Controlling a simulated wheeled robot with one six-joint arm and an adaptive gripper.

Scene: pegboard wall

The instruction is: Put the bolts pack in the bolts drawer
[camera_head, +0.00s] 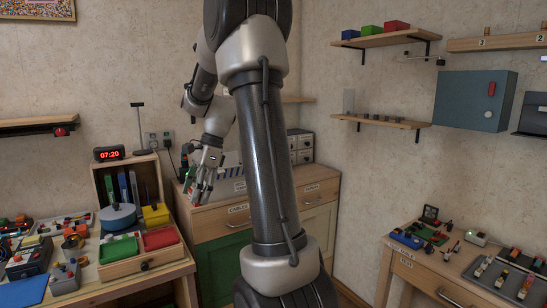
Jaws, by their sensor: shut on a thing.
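My gripper (197,188) points down over the top of the wooden cabinet (210,219), left of my large arm link. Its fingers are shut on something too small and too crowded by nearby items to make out. I cannot pick out the bolts pack for sure. The cabinet has a left drawer with a label that seems to read cables (238,209) and a right drawer (314,188) with an unclear label; both look shut. A small block of grey drawers (300,148) stands at its back right. I cannot tell which drawer is for bolts.
My arm hides the cabinet's middle. A workbench with a tool rack (128,183), a green tray (119,250) and a red tray (160,238) stands left. A wooden desk (403,262) with small parts stands right. Shelves and a blue-grey wall box (470,100) hang on the right wall.

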